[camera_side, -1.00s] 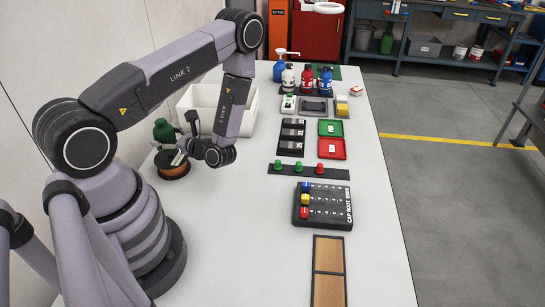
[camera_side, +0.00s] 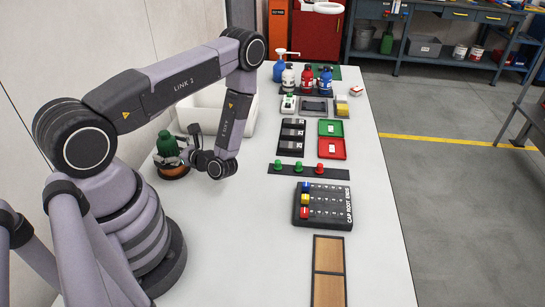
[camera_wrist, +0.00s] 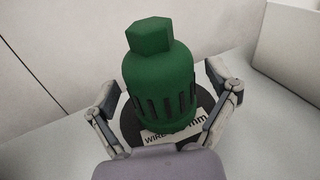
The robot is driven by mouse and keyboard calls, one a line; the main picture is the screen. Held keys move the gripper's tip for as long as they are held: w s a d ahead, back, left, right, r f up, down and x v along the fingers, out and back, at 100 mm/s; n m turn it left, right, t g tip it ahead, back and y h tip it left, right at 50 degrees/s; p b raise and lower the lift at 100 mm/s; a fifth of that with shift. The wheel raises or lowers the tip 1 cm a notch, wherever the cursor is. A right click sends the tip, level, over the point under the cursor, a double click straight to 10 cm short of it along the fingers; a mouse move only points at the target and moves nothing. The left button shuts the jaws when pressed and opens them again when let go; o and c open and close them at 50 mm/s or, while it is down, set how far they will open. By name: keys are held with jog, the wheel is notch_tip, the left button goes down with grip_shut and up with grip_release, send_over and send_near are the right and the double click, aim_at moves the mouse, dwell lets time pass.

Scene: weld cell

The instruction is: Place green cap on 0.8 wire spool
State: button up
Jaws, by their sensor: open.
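The green cap (camera_wrist: 160,75), a slotted dome with a hexagonal knob, stands upright between my fingers in the wrist view. In the side view, the green cap (camera_side: 167,143) shows over the wire spool (camera_side: 174,172). The wrist view shows the dark spool flange (camera_wrist: 128,128) around the cap's lower part. Its label, partly covered, reads "WIRE" and "mm". I cannot tell whether the cap is fully seated. My gripper (camera_wrist: 165,100) is open, one finger on each side of the cap. In the side view, my gripper (camera_side: 180,153) is beside the cap, low over the spool.
A white bin (camera_side: 215,115) stands just behind the spool, near the wall. To the right are a black strip (camera_side: 309,170) with green and red knobs, a cap board (camera_side: 322,205), red and green trays and several bottles. The table between spool and strip is clear.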

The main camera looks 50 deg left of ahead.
jog(key=shift+w+r, duration=0.1)
jog(key=shift+r, duration=0.1)
jog(key=v, duration=1.1)
jog(key=shift+d, duration=0.25)
jog(key=w+d+r+n+h, duration=0.1)
jog(key=d+r+n+h, duration=0.25)
jog(key=r, duration=0.55)
jog(key=d+r+n+h, duration=0.2)
jog(key=r+n+h, duration=0.3)
jog(key=r, duration=0.4)
jog(key=s+d+r+n+t+h, duration=0.2)
jog(key=s+d+r+t+h, duration=0.1)
jog(key=r+t, duration=0.3)
jog(key=s+d+r+n+t+h, duration=0.2)
jog(key=s+d+r+t+h, duration=0.2)
jog(key=r, duration=0.6)
jog(key=shift+s+d+t, duration=0.4)
jog(key=shift+s+t, duration=0.4)
jog(key=shift+t, duration=0.4)
